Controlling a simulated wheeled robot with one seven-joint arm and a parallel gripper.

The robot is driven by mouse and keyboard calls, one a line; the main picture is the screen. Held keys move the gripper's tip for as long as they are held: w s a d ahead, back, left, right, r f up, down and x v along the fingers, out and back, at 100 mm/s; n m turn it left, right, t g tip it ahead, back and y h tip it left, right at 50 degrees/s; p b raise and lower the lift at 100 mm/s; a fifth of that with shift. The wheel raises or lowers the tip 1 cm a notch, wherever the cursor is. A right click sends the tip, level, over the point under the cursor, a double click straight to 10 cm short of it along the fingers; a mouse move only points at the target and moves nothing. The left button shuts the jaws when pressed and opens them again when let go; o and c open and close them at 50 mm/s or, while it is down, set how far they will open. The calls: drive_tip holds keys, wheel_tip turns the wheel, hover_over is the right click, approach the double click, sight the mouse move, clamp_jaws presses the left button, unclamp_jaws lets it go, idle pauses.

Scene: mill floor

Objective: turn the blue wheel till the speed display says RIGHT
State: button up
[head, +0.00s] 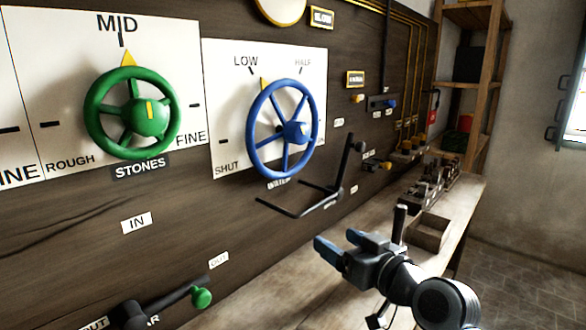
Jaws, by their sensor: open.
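The blue wheel (297,132) is on a white panel marked SHUT, LOW and HALF. A yellow pointer (264,84) at its upper left rim stands just right of the LOW mark. A small yellow-framed sign (321,18) at the top seems to read SLOW, but it is small; I cannot be sure it is the speed display. My gripper (339,243) is open and empty, below and right of the wheel, apart from it, with its blue-tipped fingers towards the wall.
A green wheel (148,115) labelled STONES is at left. A black bracket (315,198) juts out between my gripper and the blue wheel. A green-knobbed lever (201,298) is at lower left. The wooden bench (335,300) holds an open box (428,232) at right.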

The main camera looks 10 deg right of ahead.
sight(293, 132)
drive_tip(key=w+r+n+y, duration=0.1)
drive_tip(key=w+r, duration=0.1)
drive_tip(key=r, duration=0.4)
drive_tip(key=w+a+r+n+y+b, duration=0.1)
drive_tip(key=w+r+n+y, duration=0.1)
drive_tip(key=r, duration=0.4)
drive_tip(key=w+a+r+n+g+y, duration=0.1)
drive_tip(key=w+r, duration=0.3)
drive_tip(key=r, duration=0.1)
drive_tip(key=shift+w+r+n+y, duration=0.15)
drive_tip(key=shift+r+n+y, duration=0.15)
drive_tip(key=shift+r+n, duration=0.1)
drive_tip(key=shift+w+a+r, duration=0.1)
drive_tip(key=shift+w+r, duration=0.05)
drive_tip(key=shift+r, duration=0.05)
drive_tip(key=p+x, duration=0.1)
drive_tip(key=x, duration=0.6)
drive_tip(key=shift+w+a, duration=0.15)
drive_tip(key=shift+w, duration=0.05)
drive_tip(key=c, duration=1)
